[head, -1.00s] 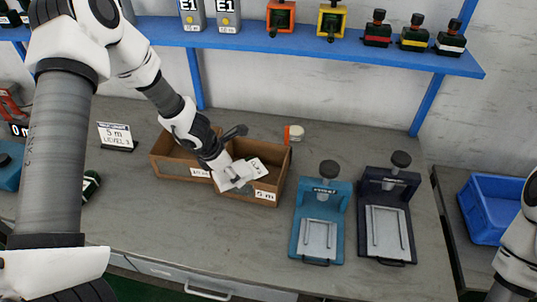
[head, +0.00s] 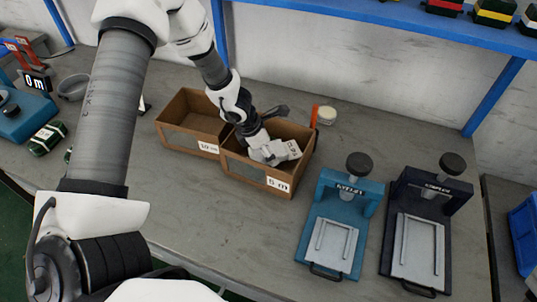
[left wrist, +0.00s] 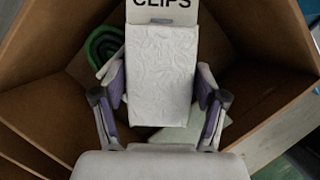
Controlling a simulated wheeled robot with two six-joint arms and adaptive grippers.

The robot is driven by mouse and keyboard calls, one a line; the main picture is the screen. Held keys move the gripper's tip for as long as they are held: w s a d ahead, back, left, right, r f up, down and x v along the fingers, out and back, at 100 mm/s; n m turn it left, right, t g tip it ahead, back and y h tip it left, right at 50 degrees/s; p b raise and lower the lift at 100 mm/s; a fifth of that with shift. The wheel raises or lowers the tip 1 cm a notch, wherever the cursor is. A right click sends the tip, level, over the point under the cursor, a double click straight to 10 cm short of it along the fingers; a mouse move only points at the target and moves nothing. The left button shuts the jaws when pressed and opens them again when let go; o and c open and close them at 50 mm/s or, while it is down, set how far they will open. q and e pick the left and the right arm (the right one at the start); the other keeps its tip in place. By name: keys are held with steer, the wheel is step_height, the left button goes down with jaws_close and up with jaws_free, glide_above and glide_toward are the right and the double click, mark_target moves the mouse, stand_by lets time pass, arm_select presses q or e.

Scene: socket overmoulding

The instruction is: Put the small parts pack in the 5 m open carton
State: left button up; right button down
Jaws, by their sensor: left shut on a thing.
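The small parts pack is a white packet with a label reading "CLIPS" (left wrist: 160,75); it also shows in the head view (head: 290,150). My left gripper (left wrist: 160,100) is shut on it, one finger on each side. In the head view my left gripper (head: 268,150) reaches down into the 5 m open carton (head: 255,176), a brown box with a "5 m" label. The pack is at or inside the carton's opening; I cannot tell whether it touches the bottom. A green coiled thing (left wrist: 103,45) and a pale flat piece lie inside the carton below the pack. My right gripper is not in view.
A second open carton labelled 10 m (head: 185,140) stands directly left. A teal press (head: 335,235) and a dark press (head: 418,235) stand to the right. An orange-and-white item (head: 325,114) is behind the carton. A blue shelf (head: 400,22) runs above the bench.

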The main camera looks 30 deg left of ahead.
arm_select(q)
steer(key=shift+s+r, duration=0.1)
steer(key=shift+r, duration=0.15)
steer(key=shift+s, duration=0.1)
steer(key=shift+f+b, duration=0.4)
steer(key=shift+b, duration=0.05)
steer(key=o, duration=0.8)
steer(key=shift+w+f, duration=0.1)
steer(key=shift+w, duration=0.1)
steer(key=o, duration=0.5)
steer(key=shift+c, duration=0.2)
steer(key=shift+s, duration=0.1)
steer(key=shift+r, duration=0.2)
